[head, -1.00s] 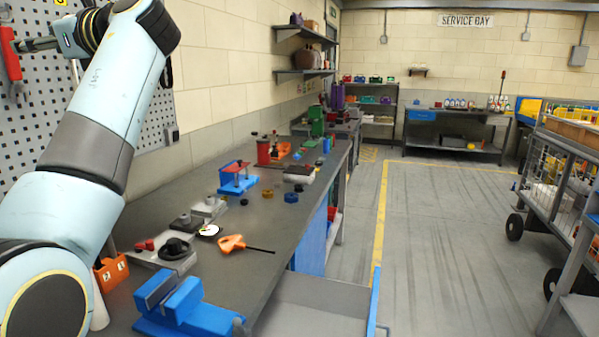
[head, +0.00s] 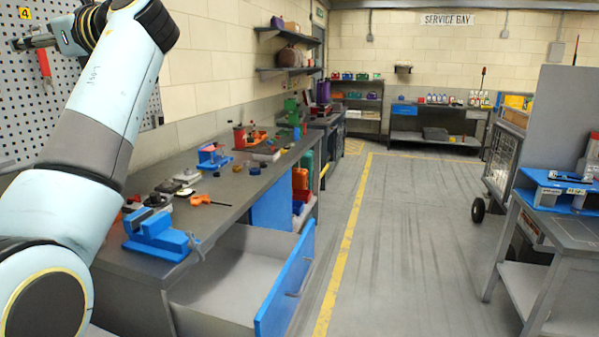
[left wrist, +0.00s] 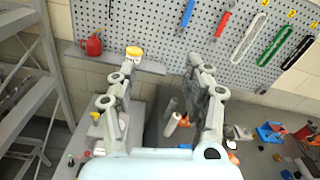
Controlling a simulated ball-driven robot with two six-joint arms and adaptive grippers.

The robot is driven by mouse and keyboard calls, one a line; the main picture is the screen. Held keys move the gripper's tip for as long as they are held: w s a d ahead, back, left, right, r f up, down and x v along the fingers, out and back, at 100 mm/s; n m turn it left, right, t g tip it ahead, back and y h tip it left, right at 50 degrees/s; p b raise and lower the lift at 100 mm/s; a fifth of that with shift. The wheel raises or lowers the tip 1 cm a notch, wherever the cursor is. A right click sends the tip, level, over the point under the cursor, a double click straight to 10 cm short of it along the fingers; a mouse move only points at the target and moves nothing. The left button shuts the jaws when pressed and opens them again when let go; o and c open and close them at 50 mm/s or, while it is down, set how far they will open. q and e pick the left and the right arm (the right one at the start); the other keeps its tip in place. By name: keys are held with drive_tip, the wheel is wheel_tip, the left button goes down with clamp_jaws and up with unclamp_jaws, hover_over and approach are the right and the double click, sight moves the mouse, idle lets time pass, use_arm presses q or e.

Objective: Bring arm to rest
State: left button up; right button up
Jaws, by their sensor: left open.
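My left arm (head: 85,140) rises from the lower left of the head view and bends at the top. Its gripper (head: 36,42) is partly seen at the upper left, in front of the pegboard (head: 60,70). In the left wrist view, the left gripper (left wrist: 163,65) has its two fingers well apart with nothing between them. It points towards the wall, near a small shelf with a yellow-and-white tub (left wrist: 134,53) and a red can (left wrist: 93,45). My right gripper is in neither view.
A workbench (head: 235,195) with a blue vise (head: 160,235) and several tools runs along the left wall. Its blue-fronted drawer (head: 285,285) stands open. A blue-topped stand (head: 560,190) and a cart (head: 502,160) are at right. The floor between is clear.

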use_arm(q)
wheel_tip(320, 180, down, 34)
drive_tip(key=s+m+h+b, duration=0.3)
drive_tip(key=m+b, duration=0.2)
drive_tip(key=b, duration=0.1)
drive_tip(key=s+d+f+m+h+b, duration=0.15)
drive_tip(key=s+f, duration=0.35)
drive_tip(key=f, duration=1)
drive_tip(key=s+f+n+h+b, duration=0.1)
drive_tip(key=s+f+h+b, duration=0.3)
drive_tip(key=f, duration=1.1)
drive_tip(key=s+d+f+n+g+h+b, duration=0.3)
drive_tip(key=s+f+n+g, duration=0.1)
drive_tip(key=s+f, duration=1.95)
drive_tip(key=s+d+f+n+h, duration=0.1)
drive_tip(key=s+d+f+n, duration=0.1)
drive_tip(key=s+f+n, duration=0.2)
drive_tip(key=s+d+f+n+h+b, duration=0.1)
drive_tip(key=s+f+n, duration=0.3)
drive_tip(key=s+n, duration=0.5)
drive_tip(key=s+d+f+n+h+b, duration=0.1)
drive_tip(key=s+d+f+n+h, duration=0.2)
drive_tip(key=s+n, duration=0.4)
drive_tip(key=shift+s+f, duration=0.45)
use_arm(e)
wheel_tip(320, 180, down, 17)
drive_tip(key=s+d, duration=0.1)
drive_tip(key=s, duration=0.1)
